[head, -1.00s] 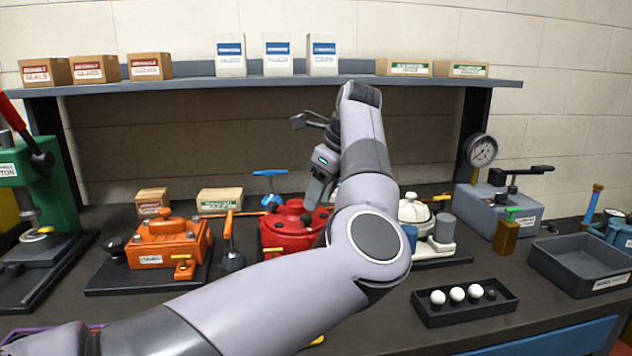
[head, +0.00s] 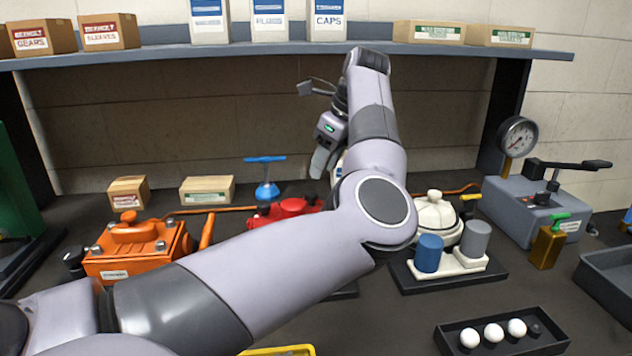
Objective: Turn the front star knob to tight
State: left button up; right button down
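The red motor housing (head: 285,208) stands on the bench, mostly hidden behind my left arm; only its top edge with rounded red knobs shows. I cannot make out a front star knob; the front of the red housing is covered by my arm. My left gripper (head: 320,164) hangs fingers-down above and behind the bent arm, to the right of the red top and apart from it as far as I can see. Its fingers are small and partly covered, so their opening is unclear. My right gripper is not in view.
An orange motor (head: 135,248) stands left, a white motor (head: 437,218) with blue and grey cylinders right. A blue T-handle (head: 266,183) stands behind. A gauge unit (head: 530,205), a tray of white balls (head: 500,335) and a grey bin (head: 608,290) are farther right. A shelf (head: 250,52) spans above.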

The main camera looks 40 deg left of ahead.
aim_at(312, 194)
pick_arm(q)
jog(key=x, duration=0.6)
jog(key=shift+s+a+f+p, duration=0.1)
jog(key=shift+f+p, duration=0.2)
jog(key=shift+p, duration=0.05)
grip_shut()
